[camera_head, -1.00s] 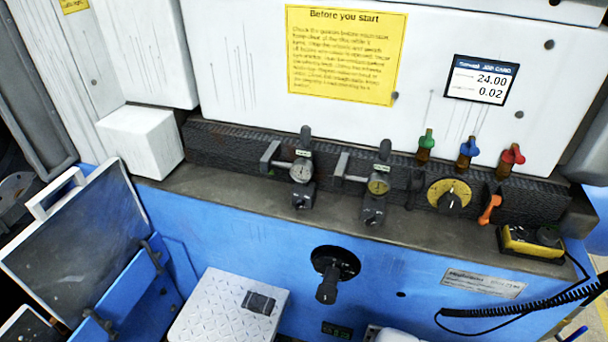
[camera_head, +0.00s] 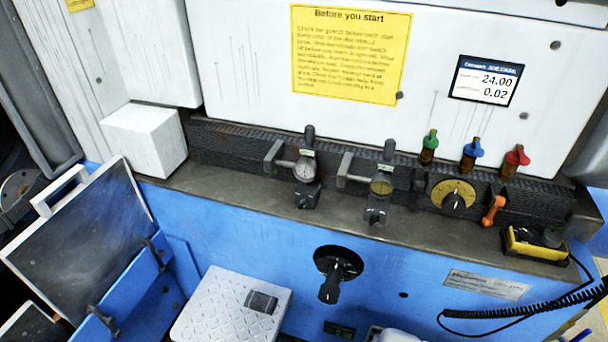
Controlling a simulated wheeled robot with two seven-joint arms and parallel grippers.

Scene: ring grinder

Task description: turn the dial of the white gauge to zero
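The white gauge (camera_head: 304,169) is a small round white-faced dial on a dark holder, fixed on the grey ledge in front of the black rail. Its needle and marks are too small to read. A similar gauge with a yellow face (camera_head: 381,186) stands to its right on the same ledge. Neither of my grippers shows in the head view, and nothing touches the gauges.
A yellow dial with a black knob (camera_head: 453,201), an orange lever (camera_head: 494,210) and green, blue and red valves (camera_head: 472,153) are right of the gauges. A black handle (camera_head: 331,286) juts from the blue front (camera_head: 240,240). A white block (camera_head: 145,138) and an open panel (camera_head: 75,250) are at left.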

